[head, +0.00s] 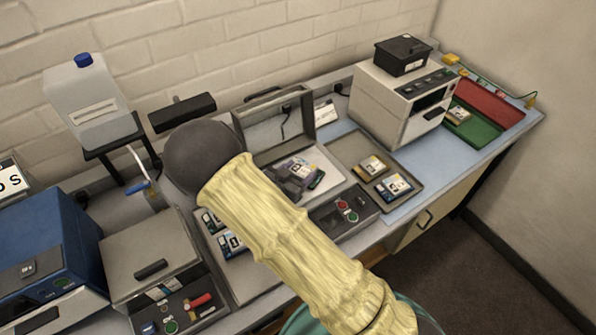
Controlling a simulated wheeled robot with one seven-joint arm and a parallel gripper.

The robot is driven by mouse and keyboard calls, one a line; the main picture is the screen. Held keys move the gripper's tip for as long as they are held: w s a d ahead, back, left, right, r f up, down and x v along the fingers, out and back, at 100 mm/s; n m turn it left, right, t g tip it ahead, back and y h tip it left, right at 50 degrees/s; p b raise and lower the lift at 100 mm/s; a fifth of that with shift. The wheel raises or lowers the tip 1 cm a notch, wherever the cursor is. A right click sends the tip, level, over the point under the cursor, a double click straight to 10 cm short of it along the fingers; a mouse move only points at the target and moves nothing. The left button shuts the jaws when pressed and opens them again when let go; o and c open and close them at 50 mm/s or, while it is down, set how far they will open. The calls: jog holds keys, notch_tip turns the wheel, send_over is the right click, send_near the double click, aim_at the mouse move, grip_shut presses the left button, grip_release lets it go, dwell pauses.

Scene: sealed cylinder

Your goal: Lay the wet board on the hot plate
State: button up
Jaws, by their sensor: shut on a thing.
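In the head view, the hot plate (325,160) appears to be the pale flat surface in front of the raised grey lid, behind a panel with red and green buttons. A small board (303,169) with a pale patch shows over this surface. My gripper (290,186) is a dark shape at the board, partly hidden by my yellow-sleeved arm, and is shut on the board. I cannot tell whether the board touches the plate, and its wetness does not show.
A tray (345,149) with boards lies to the right. A white machine (381,108) stands behind it, with red (489,103) and green (472,130) bins beyond. More boards lie left of my arm, near a grey box (150,245) and a blue machine (45,240).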

jog(key=shift+f, duration=0.3)
jog(key=o, duration=1.1)
jog(key=shift+r, duration=0.1)
jog(key=shift+r, duration=0.2)
jog(key=b+v, duration=0.2)
jog(key=v, duration=1)
jog(key=shift+s+f, duration=0.1)
jog(key=shift+d, duration=0.1)
